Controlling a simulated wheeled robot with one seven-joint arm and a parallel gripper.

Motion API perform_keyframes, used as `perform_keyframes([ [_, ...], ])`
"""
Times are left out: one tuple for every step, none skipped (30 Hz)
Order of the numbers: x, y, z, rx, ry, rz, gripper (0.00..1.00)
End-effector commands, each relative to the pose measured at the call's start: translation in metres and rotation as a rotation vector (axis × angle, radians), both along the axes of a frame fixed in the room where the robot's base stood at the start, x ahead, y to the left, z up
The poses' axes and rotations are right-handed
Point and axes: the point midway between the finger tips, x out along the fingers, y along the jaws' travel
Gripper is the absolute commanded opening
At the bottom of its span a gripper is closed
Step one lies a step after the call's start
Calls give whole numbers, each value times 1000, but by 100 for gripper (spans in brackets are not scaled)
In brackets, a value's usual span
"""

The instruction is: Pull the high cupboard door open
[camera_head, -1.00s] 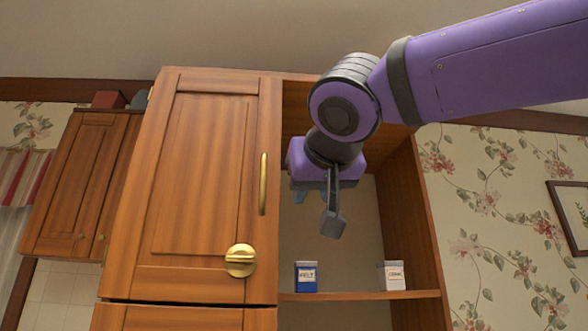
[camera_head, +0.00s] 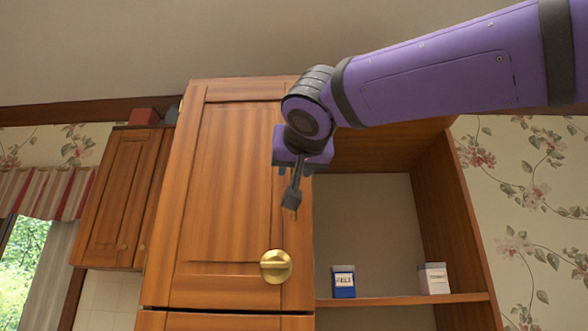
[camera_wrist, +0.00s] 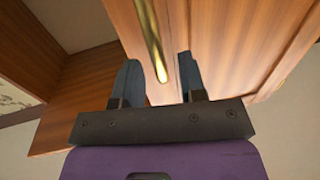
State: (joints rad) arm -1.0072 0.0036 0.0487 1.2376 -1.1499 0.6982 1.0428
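My gripper (camera_head: 291,200) is at the door's right edge and hides most of the long brass handle. In the wrist view, the brass handle (camera_wrist: 150,40) runs down into the space between my two fingers (camera_wrist: 160,82). The fingers are apart with gaps beside the handle, so they do not appear to grip it.
An open shelf (camera_head: 400,302) to the right holds a blue box (camera_head: 343,281) and a white box (camera_head: 434,278). A smaller wall cupboard (camera_head: 117,200) hangs at the left, near a window. My purple arm reaches in from the upper right.

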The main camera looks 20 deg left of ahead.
Motion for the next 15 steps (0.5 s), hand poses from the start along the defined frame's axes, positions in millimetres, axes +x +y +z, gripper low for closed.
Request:
perform_keyframes([
  [6,2,0,1,0,-1,38],
  [8,3,0,0,-1,-1,38],
  [11,5,0,0,-1,0,38],
  [13,6,0,-1,0,0,38],
  [14,6,0,0,-1,0,38],
  [16,7,0,0,-1,0,38],
  [17,7,0,0,-1,0,38],
  [17,8,0,0,-1,0,38],
  [18,8,0,0,-1,0,38],
  [18,8,0,0,-1,0,38],
  [18,8,0,0,-1,0,38],
  [18,8,0,0,-1,0,38],
  [18,8,0,0,-1,0,38],
  [18,8,0,0,-1,0,38],
  [18,8,0,0,-1,0,38],
])
